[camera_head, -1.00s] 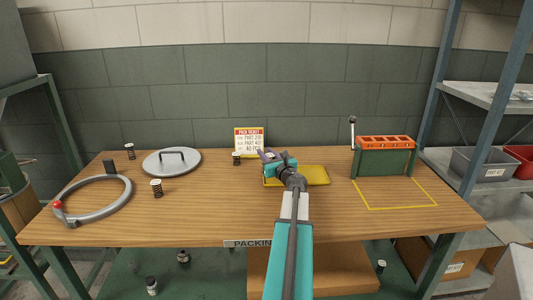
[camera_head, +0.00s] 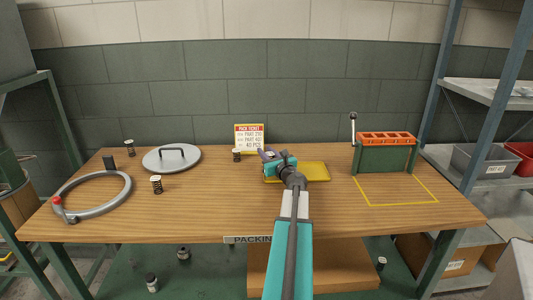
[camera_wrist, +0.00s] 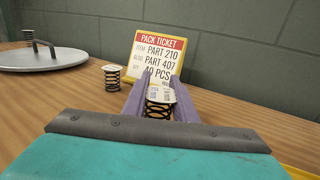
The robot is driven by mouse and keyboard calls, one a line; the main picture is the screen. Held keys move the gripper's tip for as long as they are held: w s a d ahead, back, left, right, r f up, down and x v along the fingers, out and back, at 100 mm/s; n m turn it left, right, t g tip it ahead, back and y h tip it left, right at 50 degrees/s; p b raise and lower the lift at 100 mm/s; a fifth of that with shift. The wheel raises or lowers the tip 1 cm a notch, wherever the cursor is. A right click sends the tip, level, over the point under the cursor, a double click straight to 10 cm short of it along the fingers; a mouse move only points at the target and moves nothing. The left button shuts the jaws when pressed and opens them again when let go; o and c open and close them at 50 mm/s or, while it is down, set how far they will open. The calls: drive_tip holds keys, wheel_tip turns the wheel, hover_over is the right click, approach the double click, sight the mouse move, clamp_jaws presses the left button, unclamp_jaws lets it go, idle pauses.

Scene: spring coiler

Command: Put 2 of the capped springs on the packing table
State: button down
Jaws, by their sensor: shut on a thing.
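My gripper (camera_head: 267,154) is over the back middle of the packing table (camera_head: 215,210). In the wrist view its purple fingers are shut on a capped spring (camera_wrist: 158,101), a dark coil with a pale lettered cap. The held spring's foot is hidden, so I cannot tell whether it touches the table. Another capped spring (camera_head: 236,155) stands upright left of my gripper, and it also shows in the wrist view (camera_wrist: 112,78). Two more capped springs stand on the table's left part, one at the back (camera_head: 129,148) and one nearer the front (camera_head: 156,185).
A pack ticket (camera_head: 249,137) stands behind my gripper. A yellow tray (camera_head: 315,174) lies beside it. A grey lid (camera_head: 171,161) and a ring clamp (camera_head: 94,211) lie left; a green-and-orange fixture (camera_head: 385,155) stands right. The table's front middle is clear.

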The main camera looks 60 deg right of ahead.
drive_tip(key=shift+f, duration=0.2)
drive_tip(key=c, duration=1.4)
unclamp_jaws()
drive_tip(key=shift+o, duration=0.2)
drive_tip(key=shift+s, duration=0.15)
drive_tip(key=shift+b+v, duration=0.85)
drive_tip(key=shift+v, duration=5.95)
